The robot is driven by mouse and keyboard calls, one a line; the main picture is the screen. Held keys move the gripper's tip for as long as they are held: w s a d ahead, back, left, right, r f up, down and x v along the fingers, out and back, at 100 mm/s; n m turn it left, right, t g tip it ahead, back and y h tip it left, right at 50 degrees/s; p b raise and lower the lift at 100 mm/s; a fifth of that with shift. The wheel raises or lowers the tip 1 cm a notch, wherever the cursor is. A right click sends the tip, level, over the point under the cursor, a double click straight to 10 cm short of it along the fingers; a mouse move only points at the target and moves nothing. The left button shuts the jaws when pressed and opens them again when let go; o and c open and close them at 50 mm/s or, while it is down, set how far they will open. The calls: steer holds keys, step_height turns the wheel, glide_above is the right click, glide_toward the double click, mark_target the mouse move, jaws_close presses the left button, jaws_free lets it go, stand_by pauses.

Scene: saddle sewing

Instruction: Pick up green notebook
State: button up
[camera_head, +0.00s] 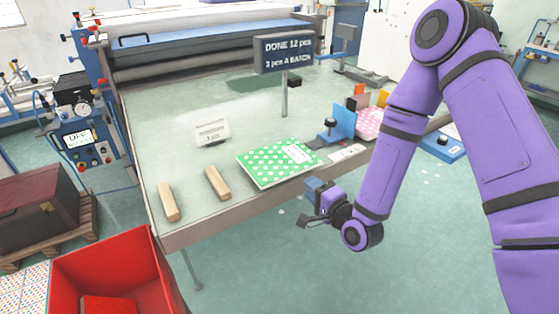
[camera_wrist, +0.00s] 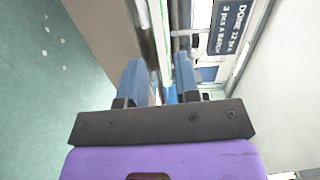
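The green notebook (camera_head: 270,165), with white polka dots and a white label, lies flat on the table near its front edge. My gripper (camera_head: 308,202) is in front of the table edge, just below and right of the notebook in the head view, apart from it. In the wrist view my gripper (camera_wrist: 161,75) has its two blue fingers spread with nothing held between them. A thin green strip (camera_wrist: 183,68), seemingly the notebook edge-on, shows ahead near the right finger.
Two wooden blocks (camera_head: 168,201) (camera_head: 217,183) and a small white sign (camera_head: 212,132) stand left of the notebook. A blue clamp-like holder (camera_head: 340,122) and a pink notebook (camera_head: 369,123) are to its right. A DONE sign (camera_head: 286,55) rises behind. A red bin (camera_head: 118,276) stands front left.

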mark_target(293, 175)
steer(key=shift+m+t, duration=0.3)
steer(key=shift+s+a+x, duration=0.1)
steer(key=shift+x, duration=1.65)
steer(key=shift+s+a+x, duration=0.1)
steer(key=shift+a+x, duration=0.05)
steer(key=shift+x, duration=1.6)
steer(key=shift+s+a+x, duration=0.1)
steer(key=shift+x, duration=1.65)
steer(key=shift+f, duration=0.2)
jaws_close()
